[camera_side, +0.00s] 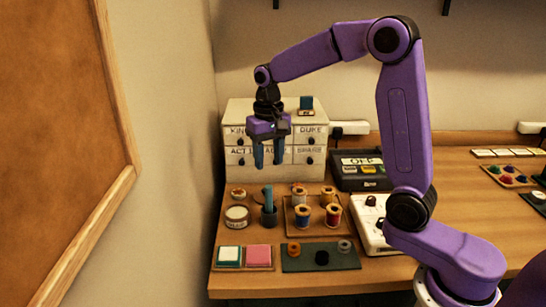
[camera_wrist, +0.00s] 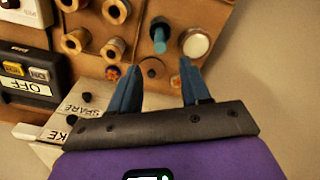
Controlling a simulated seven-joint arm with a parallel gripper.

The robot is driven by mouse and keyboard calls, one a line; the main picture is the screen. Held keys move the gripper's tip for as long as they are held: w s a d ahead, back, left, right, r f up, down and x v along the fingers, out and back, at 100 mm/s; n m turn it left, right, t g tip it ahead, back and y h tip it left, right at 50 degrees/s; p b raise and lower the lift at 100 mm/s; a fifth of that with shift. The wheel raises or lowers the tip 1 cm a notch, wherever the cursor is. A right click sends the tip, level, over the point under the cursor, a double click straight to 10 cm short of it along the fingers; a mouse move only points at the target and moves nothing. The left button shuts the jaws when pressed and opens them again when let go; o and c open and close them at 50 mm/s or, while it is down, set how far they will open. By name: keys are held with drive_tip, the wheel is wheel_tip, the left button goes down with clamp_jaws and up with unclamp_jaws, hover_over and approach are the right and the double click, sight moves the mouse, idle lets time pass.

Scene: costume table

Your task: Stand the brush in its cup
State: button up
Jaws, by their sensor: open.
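The brush, seen as a blue handle (camera_side: 268,194), stands upright in a small dark cup (camera_side: 269,216) on the table; its lower end is hidden inside the cup. In the wrist view the blue handle (camera_wrist: 160,41) shows beyond the fingertips, with the dark cup (camera_wrist: 160,22) around its base. My gripper (camera_side: 268,162) is open and empty, pointing down in front of the drawer box. It is well above the brush and apart from it. In the wrist view my two blue fingers (camera_wrist: 159,68) are spread with nothing held between them.
A white-lidded jar (camera_side: 237,214) stands left of the cup. Thread spools (camera_side: 304,214) on a tray stand to its right. A drawer box (camera_side: 235,160) is behind. Colour pads (camera_side: 258,257) and a dark mat (camera_side: 300,263) lie in front. A device labelled OFF (camera_side: 364,168) is at right.

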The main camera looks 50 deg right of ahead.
drive_tip(key=shift+s+a+r, duration=0.15)
drive_tip(key=shift+r, duration=0.05)
drive_tip(key=s+a+n, duration=0.5)
drive_tip(key=s+n, duration=0.3)
drive_tip(key=s, duration=0.4)
drive_tip(key=s+d+f+n, duration=0.1)
drive_tip(key=s+n, duration=0.3)
drive_tip(key=s, duration=0.5)
drive_tip(key=s+d+f+n, duration=0.1)
drive_tip(key=s+n, duration=0.3)
drive_tip(key=s, duration=0.5)
drive_tip(key=shift+s+d+f, duration=0.35)
drive_tip(key=shift+d+f, duration=0.05)
drive_tip(key=shift+f, duration=0.3)
